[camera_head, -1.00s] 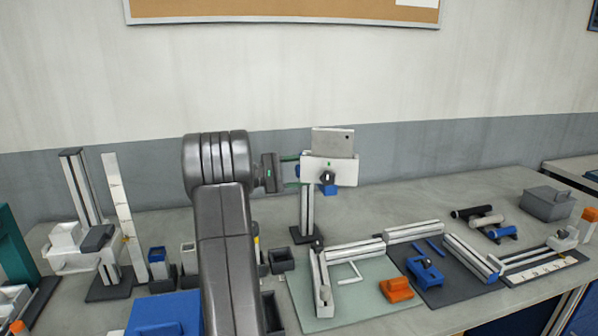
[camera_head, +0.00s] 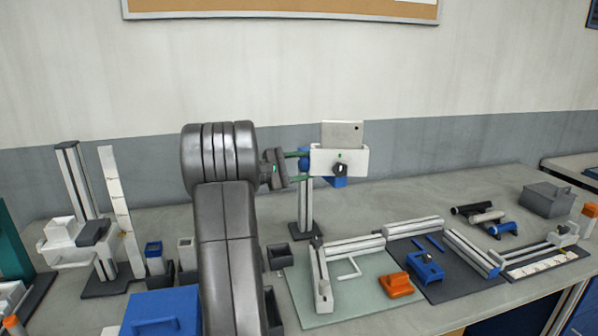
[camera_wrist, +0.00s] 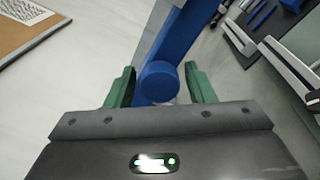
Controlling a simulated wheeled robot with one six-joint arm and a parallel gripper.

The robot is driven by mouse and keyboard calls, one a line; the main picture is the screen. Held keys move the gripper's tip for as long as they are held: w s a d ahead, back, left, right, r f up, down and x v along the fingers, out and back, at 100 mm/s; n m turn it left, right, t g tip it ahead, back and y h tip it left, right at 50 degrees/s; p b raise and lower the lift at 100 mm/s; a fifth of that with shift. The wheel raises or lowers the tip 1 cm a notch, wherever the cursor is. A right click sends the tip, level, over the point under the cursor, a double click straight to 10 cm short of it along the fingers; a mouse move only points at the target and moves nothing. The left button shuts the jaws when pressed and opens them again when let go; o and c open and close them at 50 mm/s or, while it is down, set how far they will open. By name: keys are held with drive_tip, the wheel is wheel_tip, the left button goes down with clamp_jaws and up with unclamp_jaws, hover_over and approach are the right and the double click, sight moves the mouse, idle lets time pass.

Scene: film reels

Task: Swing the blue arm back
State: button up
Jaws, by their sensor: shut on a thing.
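The blue arm (camera_wrist: 186,36) runs from the top of the wrist view down between my green fingers and ends in a round blue knob (camera_wrist: 160,82). In the head view the knob (camera_head: 304,161) shows at the left end of a white head, and a blue part (camera_head: 336,182) shows under it. The white head (camera_head: 325,161) carries a grey plate and a dark knob, above a grey upright post (camera_head: 305,207). My gripper (camera_head: 298,166) is shut on the blue knob, with one finger on each side. The arm's pivot is hard to make out.
A green mat (camera_head: 335,312) with white rails and an orange block (camera_head: 395,285) lies in front, right of my arm. A dark mat (camera_head: 460,286) holds a blue part. A slotted post stand (camera_head: 78,185) is at left. The wall is behind; the air right of the head is clear.

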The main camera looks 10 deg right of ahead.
drive_tip(key=shift+s+d+f+n+t+y+b, duration=0.1)
drive_tip(key=shift+s+d+n+t+y+b, duration=0.1)
drive_tip(key=shift+d+n+t+b, duration=0.55)
drive_tip(key=shift+s+d+f+n+t+y+b, duration=0.2)
drive_tip(key=shift+t+b, duration=0.35)
drive_tip(key=shift+b, duration=0.4)
drive_tip(key=d+n+t+y+b, duration=0.1)
drive_tip(key=t+b, duration=0.1)
drive_tip(key=b, duration=0.1)
drive_tip(key=d+n+t+y+b, duration=0.1)
drive_tip(key=n+t+b, duration=0.1)
drive_tip(key=b, duration=0.1)
drive_tip(key=shift+d+r, duration=0.1)
drive_tip(key=shift+d, duration=0.1)
drive_tip(key=w+d+n+t+y+b, duration=0.5)
drive_tip(key=n+y+b, duration=0.5)
drive_tip(key=y, duration=0.5)
drive_tip(key=shift+w+d+r+n+t+b, duration=0.35)
drive_tip(key=shift+d+n+t, duration=0.4)
drive_tip(key=shift+d+t, duration=0.7)
drive_tip(key=shift+a+y, duration=0.15)
drive_tip(key=shift+y, duration=0.35)
drive_tip(key=o, duration=1.1)
drive_tip(key=shift+f, duration=0.1)
drive_tip(key=shift+c, duration=0.2)
